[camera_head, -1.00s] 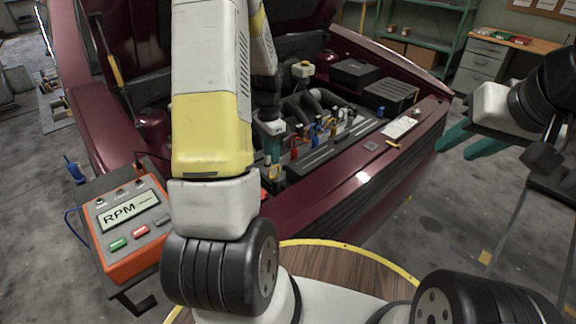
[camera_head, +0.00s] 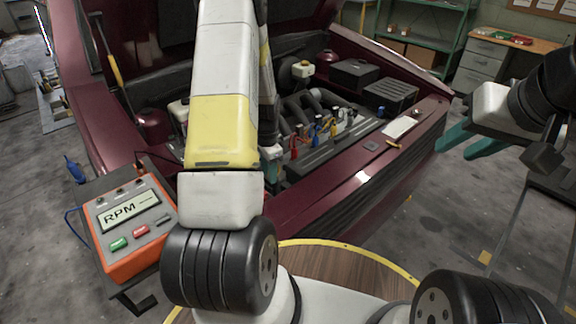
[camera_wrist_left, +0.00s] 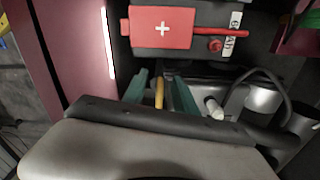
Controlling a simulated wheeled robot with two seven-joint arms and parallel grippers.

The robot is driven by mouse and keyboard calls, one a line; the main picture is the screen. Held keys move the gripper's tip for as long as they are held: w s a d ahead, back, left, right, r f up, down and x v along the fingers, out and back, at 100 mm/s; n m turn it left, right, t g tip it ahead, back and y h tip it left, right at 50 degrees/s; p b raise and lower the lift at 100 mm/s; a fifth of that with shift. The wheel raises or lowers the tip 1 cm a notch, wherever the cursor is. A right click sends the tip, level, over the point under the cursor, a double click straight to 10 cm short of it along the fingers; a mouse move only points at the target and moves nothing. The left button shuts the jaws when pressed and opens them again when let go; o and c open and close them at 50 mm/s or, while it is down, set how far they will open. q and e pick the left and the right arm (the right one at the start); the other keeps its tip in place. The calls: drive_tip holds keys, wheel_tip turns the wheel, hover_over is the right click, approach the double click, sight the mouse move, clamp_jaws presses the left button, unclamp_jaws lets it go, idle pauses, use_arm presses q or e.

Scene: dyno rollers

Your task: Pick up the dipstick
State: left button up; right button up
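My left gripper (camera_head: 270,165) is low over the front of the engine bay, mostly hidden behind my own arm in the head view. In the left wrist view its two teal fingers (camera_wrist_left: 160,92) stand apart. A slim yellow piece (camera_wrist_left: 159,94), which looks like the dipstick's handle, shows between them, with gaps at its sides. I cannot tell whether it touches a finger. My right gripper (camera_head: 464,143) is open and empty at the right, away from the car.
The engine (camera_head: 310,148) carries several coloured connectors. A red box with a white cross (camera_wrist_left: 162,27) lies beyond the left fingers, with a red bar beside it. An orange RPM meter (camera_head: 128,225) stands at the lower left. The dark red front edge (camera_head: 375,165) bounds the bay.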

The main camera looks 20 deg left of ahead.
use_arm(q)
clamp_jaws()
drive_tip(key=shift+d, duration=0.1)
idle(1.2)
